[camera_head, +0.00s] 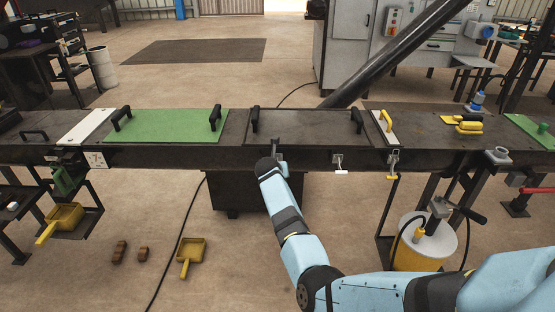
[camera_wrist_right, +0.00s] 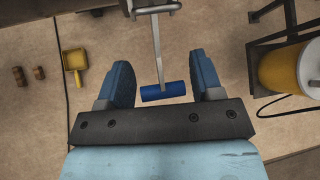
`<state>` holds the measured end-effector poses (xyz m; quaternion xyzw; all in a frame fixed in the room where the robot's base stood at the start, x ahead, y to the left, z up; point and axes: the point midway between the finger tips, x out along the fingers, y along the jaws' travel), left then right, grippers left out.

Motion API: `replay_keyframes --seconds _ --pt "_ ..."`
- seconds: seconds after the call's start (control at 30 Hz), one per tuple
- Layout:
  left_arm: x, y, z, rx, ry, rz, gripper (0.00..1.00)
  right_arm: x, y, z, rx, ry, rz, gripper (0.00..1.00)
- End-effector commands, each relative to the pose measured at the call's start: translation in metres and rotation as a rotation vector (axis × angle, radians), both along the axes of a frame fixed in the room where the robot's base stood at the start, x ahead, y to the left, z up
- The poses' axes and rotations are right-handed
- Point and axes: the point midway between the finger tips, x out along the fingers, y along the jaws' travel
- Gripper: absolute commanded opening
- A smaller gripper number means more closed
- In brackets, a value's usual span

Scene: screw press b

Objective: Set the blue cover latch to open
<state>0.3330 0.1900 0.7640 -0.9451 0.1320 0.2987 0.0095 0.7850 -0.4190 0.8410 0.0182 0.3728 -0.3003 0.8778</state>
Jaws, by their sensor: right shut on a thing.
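The blue cover latch has a blue cylindrical grip (camera_wrist_right: 164,92) on a thin metal lever that hangs from a metal bracket. In the head view my right gripper (camera_head: 275,153) is at the bench's front edge, below the dark cover (camera_head: 305,125), and hides the blue grip. The dark cover lies flat on the bench and has two black handles. My left gripper is not in view.
A white-gripped latch (camera_head: 341,170) and a yellow-gripped latch (camera_head: 393,176) hang from the bench edge to the right. A green cover (camera_head: 165,125) lies to the left. A yellow-and-white drum (camera_head: 425,245) stands at right. Yellow scoops (camera_head: 190,256) and small brown pieces lie lower left.

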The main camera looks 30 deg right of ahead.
Motion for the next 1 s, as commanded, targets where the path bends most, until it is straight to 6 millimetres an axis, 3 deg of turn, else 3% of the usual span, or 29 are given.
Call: replay_keyframes --seconds 0.03,0.2,0.6,1.0 --pt "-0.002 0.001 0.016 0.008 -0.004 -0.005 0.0 -0.001 0.001 0.011 0.026 0.035 -0.003 0.17" --pt "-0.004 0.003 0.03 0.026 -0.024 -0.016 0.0 -0.003 0.003 0.014 0.098 0.151 -0.002 0.17" --pt "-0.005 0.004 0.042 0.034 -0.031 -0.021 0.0 -0.005 0.003 0.02 0.199 0.323 -0.002 0.17" --pt "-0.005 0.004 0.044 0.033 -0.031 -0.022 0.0 -0.006 0.002 0.02 0.217 0.355 -0.003 0.17"
